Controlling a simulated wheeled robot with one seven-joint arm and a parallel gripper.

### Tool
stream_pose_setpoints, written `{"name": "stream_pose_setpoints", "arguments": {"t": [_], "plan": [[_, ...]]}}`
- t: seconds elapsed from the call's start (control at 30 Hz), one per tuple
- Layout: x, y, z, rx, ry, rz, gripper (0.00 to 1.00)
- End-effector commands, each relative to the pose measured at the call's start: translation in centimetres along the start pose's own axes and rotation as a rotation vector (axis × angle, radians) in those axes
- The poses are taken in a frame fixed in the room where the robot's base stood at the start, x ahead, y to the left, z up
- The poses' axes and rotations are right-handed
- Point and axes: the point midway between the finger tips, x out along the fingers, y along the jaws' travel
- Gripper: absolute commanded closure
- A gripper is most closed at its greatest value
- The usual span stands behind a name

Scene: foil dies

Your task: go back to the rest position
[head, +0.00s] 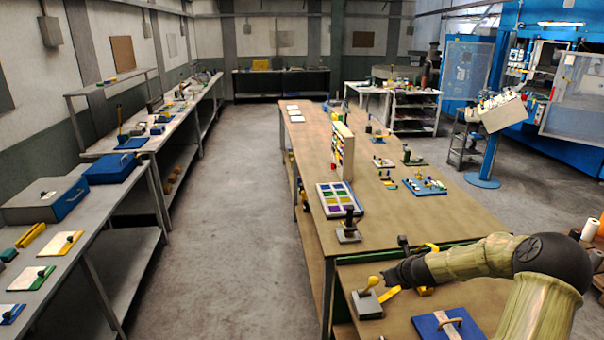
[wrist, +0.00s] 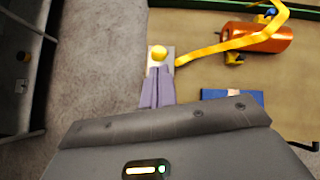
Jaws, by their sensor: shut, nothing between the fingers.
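My gripper (head: 386,277) is at the near end of the wooden workbench (head: 455,290), low over its left side. In the wrist view its two pale fingers (wrist: 158,75) are together with nothing between them. A die block with a yellow knob handle (head: 369,300) stands right beside the fingertips. In the wrist view the yellow knob (wrist: 159,53) shows just beyond the tips; I cannot tell whether they touch it. My arm reaches in from the lower right and hides part of the bench.
A blue board with a handle (head: 449,325) lies at the front of the bench. An orange cylinder (wrist: 262,38) with a yellow strap lies near the gripper. A black-handled stamp (head: 348,228) and a colored tray (head: 341,199) stand farther back. An aisle (head: 235,200) is clear at left.

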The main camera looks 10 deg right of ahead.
Motion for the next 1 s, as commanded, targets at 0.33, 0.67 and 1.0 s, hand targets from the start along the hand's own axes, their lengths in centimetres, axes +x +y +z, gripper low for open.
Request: {"name": "stream_pose_setpoints", "arguments": {"t": [0.33, 0.67, 1.0], "plan": [[-3.8, 12.3, -1.1, -0.945, 0.105, 0.201, 1.0], [-12.2, 20.9, -5.8, -1.917, 0.132, 0.461, 1.0], [-20.9, 25.3, -12.2, -2.675, 0.014, 0.738, 1.0]]}}
